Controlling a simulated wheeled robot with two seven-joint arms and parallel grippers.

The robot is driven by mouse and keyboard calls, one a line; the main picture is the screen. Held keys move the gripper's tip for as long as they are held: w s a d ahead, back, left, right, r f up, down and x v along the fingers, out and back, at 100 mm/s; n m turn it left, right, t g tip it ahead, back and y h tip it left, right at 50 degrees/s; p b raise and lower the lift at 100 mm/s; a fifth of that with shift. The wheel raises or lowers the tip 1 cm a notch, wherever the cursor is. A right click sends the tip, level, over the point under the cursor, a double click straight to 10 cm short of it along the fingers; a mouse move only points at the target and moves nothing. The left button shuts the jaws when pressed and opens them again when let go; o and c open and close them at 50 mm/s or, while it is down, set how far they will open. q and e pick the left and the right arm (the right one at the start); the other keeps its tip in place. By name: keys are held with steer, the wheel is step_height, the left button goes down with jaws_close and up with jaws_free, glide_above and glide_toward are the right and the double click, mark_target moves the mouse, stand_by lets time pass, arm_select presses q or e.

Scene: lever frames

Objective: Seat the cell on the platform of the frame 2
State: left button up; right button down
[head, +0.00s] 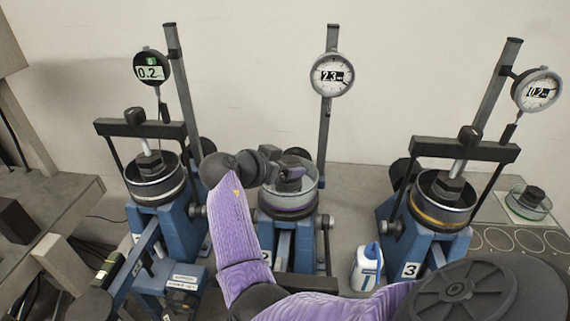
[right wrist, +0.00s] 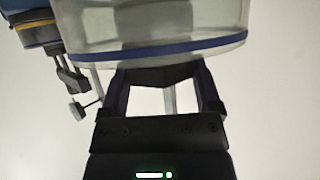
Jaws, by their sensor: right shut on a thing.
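Frame 2 (head: 283,257), blue with its number plate partly covered by my arm, stands in the middle of the head view. The cell (head: 290,200), a clear round cup with a purple band and dark cap, is at its platform. My right gripper (head: 290,173) reaches over it and is shut on its dark cap. In the right wrist view, the cell (right wrist: 150,25) fills the top, its band looking blue, and the gripper (right wrist: 165,85) has a finger on each side of the cap. I cannot tell whether the cell touches the platform, which is hidden below it. My left gripper is not in view.
Frame 1 (head: 170,225) at left and frame 3 (head: 440,245) at right each hold a cell under a dark crossbar. Frame 2's dial gauge (head: 332,75) and post stand behind the cell. A white-and-blue bottle (head: 367,268) and another cell (head: 530,203) stand to the right.

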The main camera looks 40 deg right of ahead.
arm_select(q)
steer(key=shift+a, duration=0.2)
arm_select(e)
steer(key=shift+f, duration=0.1)
arm_select(q)
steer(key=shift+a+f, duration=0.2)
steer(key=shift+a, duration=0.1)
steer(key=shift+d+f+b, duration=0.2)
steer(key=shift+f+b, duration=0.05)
steer(key=shift+b, duration=0.2)
arm_select(e)
steer(key=shift+f, duration=0.25)
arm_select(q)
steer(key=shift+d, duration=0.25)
arm_select(e)
steer(key=shift+c, duration=0.7)
jaws_free()
steer(key=shift+o, duration=0.7)
